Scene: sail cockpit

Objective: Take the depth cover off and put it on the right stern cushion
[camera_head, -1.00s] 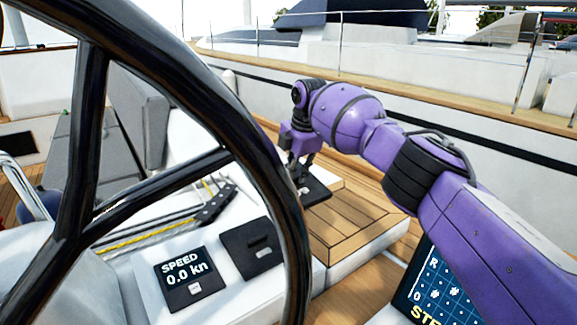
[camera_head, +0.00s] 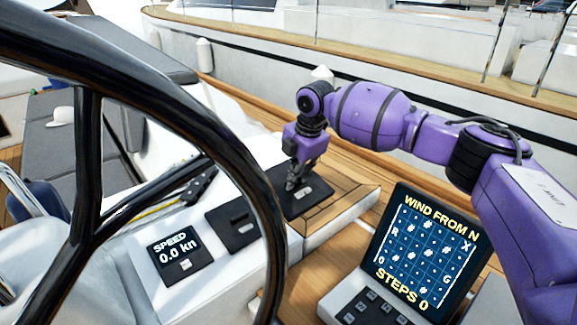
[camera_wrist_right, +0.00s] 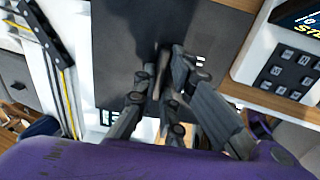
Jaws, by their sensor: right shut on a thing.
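My right gripper (camera_head: 293,186) is shut on the handle of a dark, flat, square cover (camera_head: 315,193), which I take to be the depth cover. The cover appears over the wooden slatted surface beside the white console. I cannot tell which cushion is the right stern one. My left gripper is not in view.
The black steering wheel (camera_head: 262,190) crosses the left and middle. A wind display with keys (camera_head: 425,245) stands at the lower right. Grey cushions (camera_head: 130,45) lie at the upper left, with a white cap (camera_head: 61,116) nearby. Wooden decking (camera_head: 345,165) is clear behind the cover.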

